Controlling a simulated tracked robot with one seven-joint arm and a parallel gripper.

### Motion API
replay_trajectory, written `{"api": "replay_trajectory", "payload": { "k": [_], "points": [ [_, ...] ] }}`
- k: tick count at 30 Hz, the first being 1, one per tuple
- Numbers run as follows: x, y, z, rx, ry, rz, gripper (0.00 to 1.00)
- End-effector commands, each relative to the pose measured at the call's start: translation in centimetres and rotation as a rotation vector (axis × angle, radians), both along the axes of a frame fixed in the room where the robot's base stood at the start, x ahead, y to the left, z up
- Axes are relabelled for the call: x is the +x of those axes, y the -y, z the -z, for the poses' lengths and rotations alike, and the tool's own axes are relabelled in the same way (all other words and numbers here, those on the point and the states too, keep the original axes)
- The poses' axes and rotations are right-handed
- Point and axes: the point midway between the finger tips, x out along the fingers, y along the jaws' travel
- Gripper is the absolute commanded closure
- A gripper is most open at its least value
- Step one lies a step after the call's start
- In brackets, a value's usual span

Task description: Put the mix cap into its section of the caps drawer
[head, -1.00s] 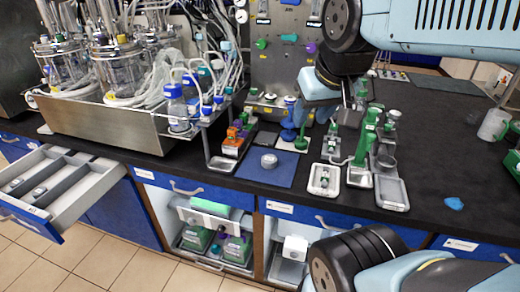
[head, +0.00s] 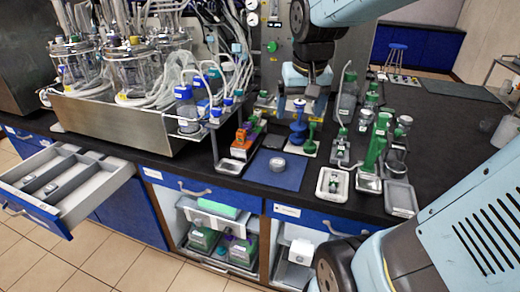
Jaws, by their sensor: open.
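A small round grey-white cap (head: 277,164) lies on a blue mat (head: 262,181) on the black bench; it may be the mix cap, but I cannot read any marking. An open drawer (head: 118,177) at the far left is divided into long sections, with small grey pieces in it and a label on its front. I take it as the caps drawer. My gripper (head: 301,112) is open, pointing down behind the mat, close to a blue upright piece (head: 298,128). It appears empty and is apart from the round cap.
A steel tray (head: 130,124) with glass vessels and tubing fills the left of the bench. Green-handled fittings and small trays (head: 333,184) stand right of the mat. Open cabinet bays (head: 215,240) are below. The right part of the bench is mostly clear.

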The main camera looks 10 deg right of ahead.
Motion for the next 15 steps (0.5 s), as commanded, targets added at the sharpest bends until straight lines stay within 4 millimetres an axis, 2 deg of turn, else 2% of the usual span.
{"api": "replay_trajectory", "payload": {
  "k": [3, 8, 15],
  "points": [
    [2.6, 0.0, 1.4, 0.007, -0.051, 0.03, 0.15],
    [5.8, 0.1, 3.5, 0.017, -0.114, 0.071, 0.15],
    [10.3, 0.2, 7.4, 0.04, -0.205, 0.133, 0.15]
  ]
}}
